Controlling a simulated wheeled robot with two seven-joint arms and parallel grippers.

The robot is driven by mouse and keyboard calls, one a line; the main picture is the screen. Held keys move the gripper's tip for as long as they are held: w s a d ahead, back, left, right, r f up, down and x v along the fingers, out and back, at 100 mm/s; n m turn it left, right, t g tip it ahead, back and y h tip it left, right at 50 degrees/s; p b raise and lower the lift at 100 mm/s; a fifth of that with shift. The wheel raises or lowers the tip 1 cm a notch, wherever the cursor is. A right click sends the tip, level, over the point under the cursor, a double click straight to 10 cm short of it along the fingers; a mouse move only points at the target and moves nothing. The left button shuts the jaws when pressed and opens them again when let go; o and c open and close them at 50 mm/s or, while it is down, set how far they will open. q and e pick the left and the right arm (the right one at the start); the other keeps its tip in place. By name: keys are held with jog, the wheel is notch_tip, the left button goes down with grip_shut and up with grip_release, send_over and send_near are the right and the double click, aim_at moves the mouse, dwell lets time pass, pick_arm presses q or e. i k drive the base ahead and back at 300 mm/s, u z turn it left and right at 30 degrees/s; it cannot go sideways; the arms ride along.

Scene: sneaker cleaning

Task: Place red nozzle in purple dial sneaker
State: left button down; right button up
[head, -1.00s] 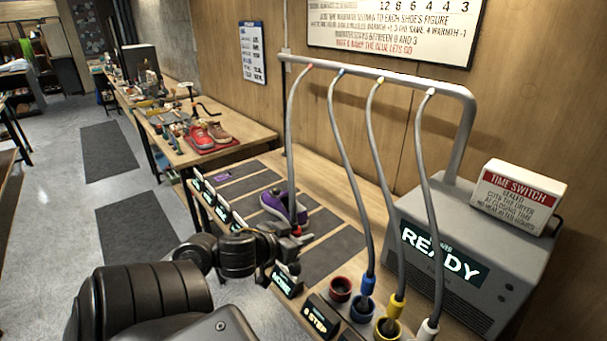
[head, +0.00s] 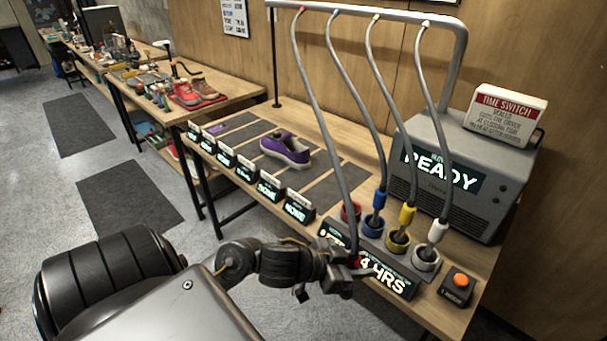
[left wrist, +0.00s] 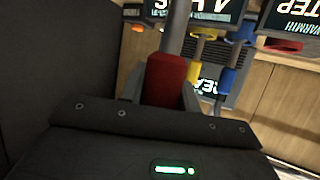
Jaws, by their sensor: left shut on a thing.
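The purple sneaker (head: 287,150) with a pale sole lies on a dark strip of the workbench, with its opening showing. My left gripper (head: 352,268) is shut on the red nozzle (head: 358,260), in front of the bench's front edge displays and well to the right of the sneaker. A grey hose (head: 328,120) runs from the overhead rail down to the nozzle. In the left wrist view, the red nozzle (left wrist: 166,80) stands between the fingers (left wrist: 160,95). My right gripper is not in view.
The red holder (head: 350,211) looks empty. Blue (head: 379,200), yellow (head: 407,214) and white (head: 438,231) nozzles stand in their holders. A grey dryer box (head: 450,180) reads READY. Several small signs (head: 243,172) line the bench edge. An orange button (head: 459,282) sits at right.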

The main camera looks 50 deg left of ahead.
aim_at(298, 159)
jog(key=z, duration=2.95)
jog(key=k, duration=2.7)
jog(key=u, duration=1.75)
